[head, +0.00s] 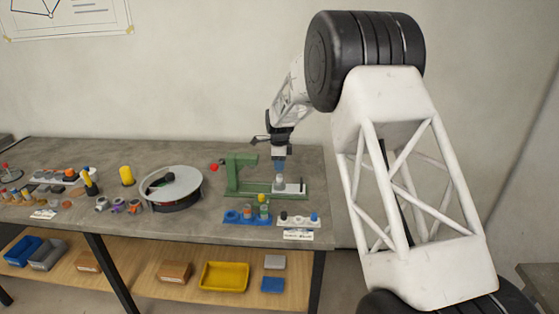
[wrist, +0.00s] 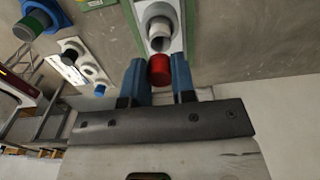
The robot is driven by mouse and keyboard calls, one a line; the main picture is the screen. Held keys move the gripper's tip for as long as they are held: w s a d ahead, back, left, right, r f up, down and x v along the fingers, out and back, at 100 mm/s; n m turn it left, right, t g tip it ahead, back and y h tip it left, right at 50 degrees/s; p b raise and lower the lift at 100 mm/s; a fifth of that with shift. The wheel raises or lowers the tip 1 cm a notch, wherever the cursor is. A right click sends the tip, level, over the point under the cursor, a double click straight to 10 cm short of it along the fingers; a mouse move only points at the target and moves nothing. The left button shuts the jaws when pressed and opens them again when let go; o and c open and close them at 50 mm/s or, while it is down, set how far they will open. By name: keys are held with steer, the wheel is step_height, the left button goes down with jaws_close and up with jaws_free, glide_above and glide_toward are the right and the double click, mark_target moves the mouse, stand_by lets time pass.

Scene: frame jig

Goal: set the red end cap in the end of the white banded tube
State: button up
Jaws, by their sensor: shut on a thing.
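The red end cap (wrist: 159,70) is held between the two blue fingers of my gripper (wrist: 160,76) in the wrist view. A pale tube (wrist: 158,40) with an open end stands in a white holder just beyond the cap; I cannot tell whether they touch, and no bands are clear. In the head view, my gripper (head: 280,166) points down over the pale tube (head: 279,183) in the green jig (head: 236,180). The held cap cannot be made out there.
A blue rack (head: 233,217) and a white rack (head: 290,219) with small parts stand in front of the jig. A small red piece (head: 214,167) lies left of it. A round turntable (head: 188,178) is further left. The jig's green upright stands close to my gripper.

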steer(key=shift+f, duration=0.7)
steer(key=shift+f, duration=0.75)
stand_by(1.0)
steer(key=o, duration=1.1)
steer(key=shift+r, duration=0.3)
steer(key=shift+r, duration=0.45)
steer(key=shift+r, duration=0.15)
steer(key=shift+r, duration=3.4)
